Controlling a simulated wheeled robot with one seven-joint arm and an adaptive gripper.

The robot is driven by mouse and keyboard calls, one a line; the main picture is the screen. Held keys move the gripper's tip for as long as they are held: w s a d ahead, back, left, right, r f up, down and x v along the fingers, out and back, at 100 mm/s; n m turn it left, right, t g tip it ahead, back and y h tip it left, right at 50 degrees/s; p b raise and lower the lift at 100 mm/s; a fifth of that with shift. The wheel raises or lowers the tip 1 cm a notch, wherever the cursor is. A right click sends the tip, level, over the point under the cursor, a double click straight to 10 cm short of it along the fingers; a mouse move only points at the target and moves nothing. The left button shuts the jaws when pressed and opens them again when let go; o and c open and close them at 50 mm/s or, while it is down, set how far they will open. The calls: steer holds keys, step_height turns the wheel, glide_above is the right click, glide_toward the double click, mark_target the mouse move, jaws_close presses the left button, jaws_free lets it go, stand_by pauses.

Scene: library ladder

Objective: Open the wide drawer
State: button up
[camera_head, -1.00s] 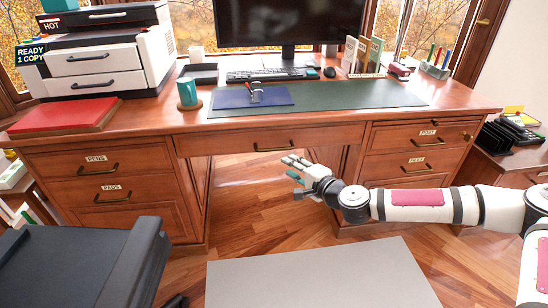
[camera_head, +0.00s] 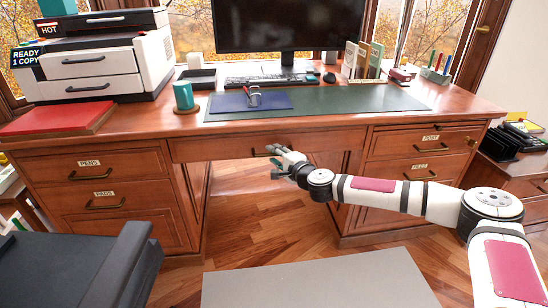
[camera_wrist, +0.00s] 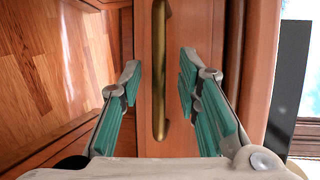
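The wide drawer (camera_head: 225,147) is the long central drawer under the desk top, and its front looks flush with the desk. Its brass handle (camera_wrist: 159,70) runs between the two teal fingers in the wrist view; in the head view my gripper partly covers it. My gripper (camera_head: 278,161) is at the drawer front, and in the wrist view the gripper (camera_wrist: 157,90) is open with a finger on each side of the handle. A gap shows between each finger and the handle. I cannot tell how deep the fingertips reach past it.
Drawers labelled PENS and PADS (camera_head: 105,190) stand left, and POST and FILES (camera_head: 425,155) right. The desk top (camera_head: 150,120) overhangs above. A black chair (camera_head: 80,265) stands front left. The floor below the drawer (camera_head: 250,215) is clear.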

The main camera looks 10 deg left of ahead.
steer(key=shift+w+a, duration=0.4)
steer(key=shift+w, duration=0.05)
jaws_close()
